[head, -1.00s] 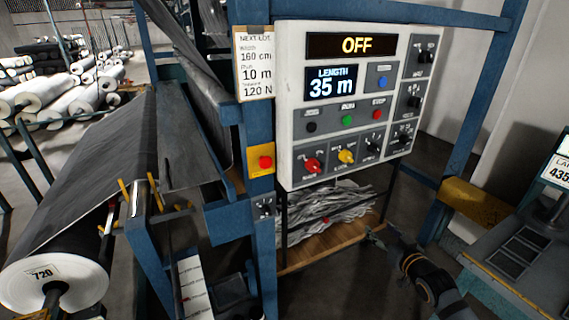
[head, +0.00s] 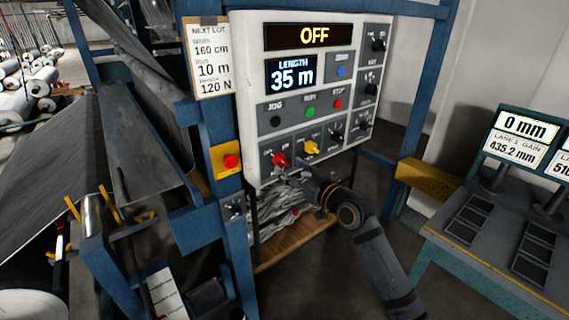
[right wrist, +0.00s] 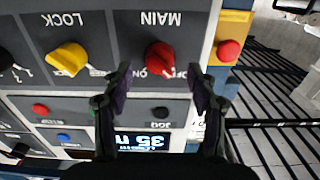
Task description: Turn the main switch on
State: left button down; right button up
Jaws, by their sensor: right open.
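The main switch is a red knob (head: 280,160) at the lower left of the white control panel (head: 243,110). In the right wrist view, which is upside down, the red knob (right wrist: 160,57) sits by the word MAIN, and its grip slants toward the OFF mark. The panel's top display (head: 312,36) reads OFF. My right gripper (head: 287,175) is at the panel's lower edge, close to the red knob. Its open fingers (right wrist: 160,84) spread to either side of the knob's lower part in the wrist view, with nothing between them. Contact cannot be told. My left gripper is out of view.
A yellow knob (head: 311,148) marked LOCK is beside the red one. A red button on a yellow plate (head: 219,152) is left of the panel. Blue posts frame the panel, and a bench with trays (head: 497,235) stands at right.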

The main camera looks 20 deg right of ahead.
aim_at(285, 163)
jog(key=shift+x, duration=1.2)
jog(key=shift+w+a, duration=0.15)
jog(key=shift+w, duration=0.2)
jog(key=c, duration=1.2)
